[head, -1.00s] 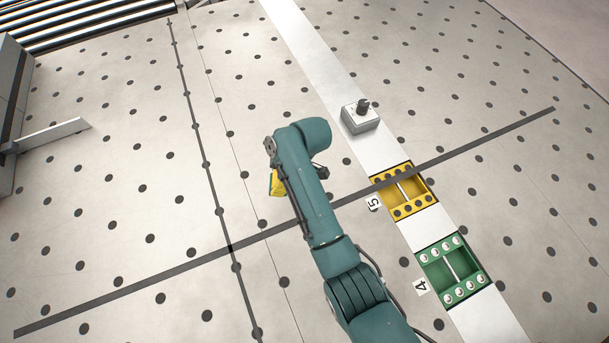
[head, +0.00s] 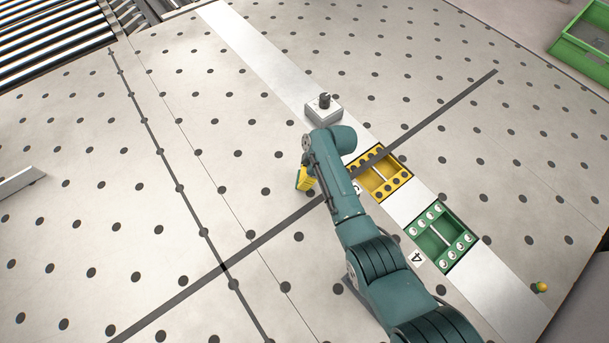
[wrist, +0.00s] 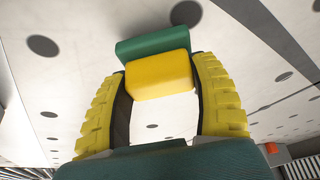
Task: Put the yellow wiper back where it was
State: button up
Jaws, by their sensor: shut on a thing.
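My gripper (wrist: 160,95), with ridged yellow fingers, is shut on the yellow wiper (wrist: 159,76) in the wrist view. The wiper shows as a smooth yellow block with a green strip along its far side, pinched between the fingertips. In the head view my gripper (head: 308,178) hangs above the perforated table, left of the yellow tray, mostly hidden by my arm. Which part of the yellow there is the wiper is too small to tell. The wiper looks clear of the table in the wrist view, though its height is hard to judge.
A two-compartment yellow tray (head: 397,184) and a green tray (head: 445,240) marked 4 sit on the pale strip. A grey block with a black knob (head: 323,112) stands up the strip. A small yellow knob (head: 540,287) is at lower right. The table left of my arm is clear.

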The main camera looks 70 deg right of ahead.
jog(key=shift+f, duration=0.4)
jog(key=o, duration=1.1)
